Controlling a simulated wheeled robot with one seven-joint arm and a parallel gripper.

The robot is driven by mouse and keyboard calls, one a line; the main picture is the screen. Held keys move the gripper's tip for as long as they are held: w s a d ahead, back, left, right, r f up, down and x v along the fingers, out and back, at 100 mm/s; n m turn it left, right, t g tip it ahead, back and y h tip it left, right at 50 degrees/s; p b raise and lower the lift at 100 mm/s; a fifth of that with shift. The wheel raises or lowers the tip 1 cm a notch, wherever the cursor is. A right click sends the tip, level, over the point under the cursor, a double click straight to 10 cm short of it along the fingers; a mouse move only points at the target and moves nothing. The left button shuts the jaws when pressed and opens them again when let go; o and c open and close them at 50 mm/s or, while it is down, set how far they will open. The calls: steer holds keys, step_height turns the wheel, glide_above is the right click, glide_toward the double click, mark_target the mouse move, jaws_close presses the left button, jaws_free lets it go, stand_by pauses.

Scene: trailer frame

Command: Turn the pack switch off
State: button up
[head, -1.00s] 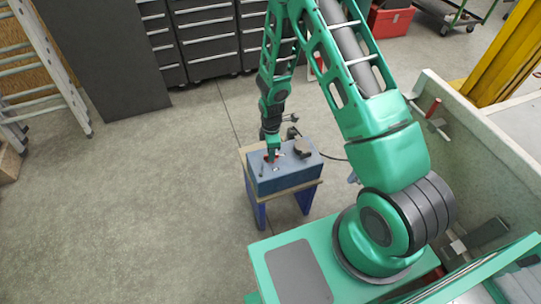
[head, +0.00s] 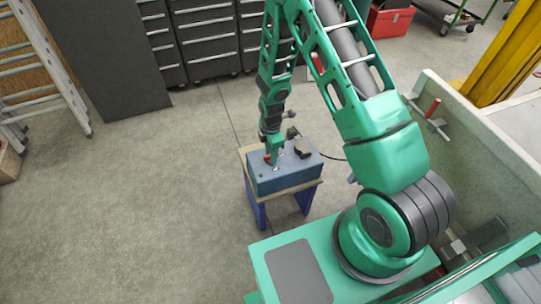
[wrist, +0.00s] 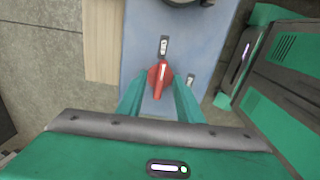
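The pack is a blue-grey box (head: 285,177) on a small stand, and its top face fills the middle of the wrist view (wrist: 205,40). A red switch with a pale line along it (wrist: 159,78) sits on that face; a bit of its red shows in the head view (head: 267,158). My gripper (head: 275,163) is low over the box top. In the wrist view its two green fingers (wrist: 160,90) stand apart, one on each side of the red switch. I cannot tell whether either finger touches it.
A dark round part (head: 302,148) stands on the box, right of my gripper. Small label plates (wrist: 163,45) lie near the switch. The stand has a wooden top (wrist: 101,40) and blue legs (head: 258,212). A ladder (head: 50,70) leans at left; the floor between is clear.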

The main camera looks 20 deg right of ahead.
steer(key=shift+r, duration=2.95)
steer(key=shift+d+r, duration=0.1)
steer(key=s+d+r+m, duration=0.3)
steer(key=d+r+m, duration=0.15)
steer(key=r, duration=0.35)
steer(key=s+d+r+m+h, duration=0.1)
steer(key=s+d+r+m, duration=0.2)
steer(key=d+r, duration=0.3)
steer(key=s+d+r+m, duration=0.3)
steer(key=r+m, duration=0.1)
steer(key=r, duration=0.5)
steer(key=s+d+r+m, duration=0.1)
steer(key=s+r+m, duration=0.3)
steer(key=s, duration=0.3)
steer(key=s+d+r+m, duration=0.1)
steer(key=s+r+m, duration=0.3)
steer(key=s, duration=0.4)
steer(key=s+d+r+m+y, duration=0.1)
steer(key=s+r+m, duration=0.2)
steer(key=s+m, duration=0.2)
steer(key=shift+s+d+r, duration=0.3)
steer(key=shift+s+r, duration=0.1)
steer(key=shift+s, duration=0.8)
steer(key=shift+m, duration=0.25)
